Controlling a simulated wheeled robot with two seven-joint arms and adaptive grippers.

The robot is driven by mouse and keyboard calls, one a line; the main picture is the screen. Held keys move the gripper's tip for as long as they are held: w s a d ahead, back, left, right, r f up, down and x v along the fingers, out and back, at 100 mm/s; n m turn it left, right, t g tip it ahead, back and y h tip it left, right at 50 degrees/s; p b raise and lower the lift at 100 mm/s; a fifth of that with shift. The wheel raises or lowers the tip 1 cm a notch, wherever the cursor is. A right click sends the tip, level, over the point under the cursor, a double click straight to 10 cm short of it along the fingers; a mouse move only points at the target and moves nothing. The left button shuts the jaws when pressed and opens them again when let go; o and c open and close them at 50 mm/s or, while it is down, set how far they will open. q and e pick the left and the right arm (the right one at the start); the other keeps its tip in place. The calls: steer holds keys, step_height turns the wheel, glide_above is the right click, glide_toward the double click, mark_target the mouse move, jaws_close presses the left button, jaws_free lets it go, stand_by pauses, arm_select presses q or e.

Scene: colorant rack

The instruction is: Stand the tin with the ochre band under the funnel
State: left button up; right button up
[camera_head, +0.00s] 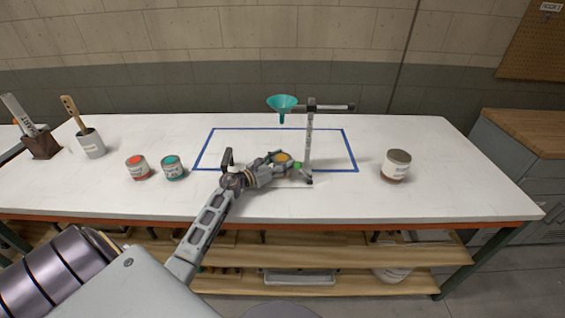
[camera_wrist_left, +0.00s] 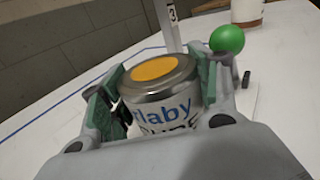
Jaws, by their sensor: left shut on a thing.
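A tin with an ochre disc on its lid (camera_head: 283,157) is held by my left gripper (camera_head: 278,161). In the left wrist view the tin (camera_wrist_left: 163,95) sits between the two green-padded fingers, upright relative to the gripper, with part of a lettered label showing; no band is visible. The teal funnel (camera_head: 282,103) hangs from the arm of a grey stand (camera_head: 308,145). In the head view the tin appears below the funnel spout, left of the post. I cannot tell whether it touches the table. My right gripper is not in view.
A green ball (camera_wrist_left: 227,39) is close beside the tin, near the post. A red-labelled tin (camera_head: 137,168) and a teal-labelled tin (camera_head: 172,168) stand left. A larger tin (camera_head: 396,166) stands right. Blue tape (camera_head: 203,148) outlines the middle area. A brush pot (camera_head: 91,144) is farther left.

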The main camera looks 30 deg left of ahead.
arm_select(q)
steer(key=o, duration=0.8)
steer(key=shift+o, duration=0.2)
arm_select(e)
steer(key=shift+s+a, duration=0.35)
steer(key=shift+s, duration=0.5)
arm_select(q)
steer(key=shift+r, duration=0.1)
steer(key=shift+v, duration=2.15)
steer(key=b+v, duration=0.1)
steer(key=v, duration=0.3)
steer(key=shift+v, duration=1.65)
steer(key=shift+s, duration=0.15)
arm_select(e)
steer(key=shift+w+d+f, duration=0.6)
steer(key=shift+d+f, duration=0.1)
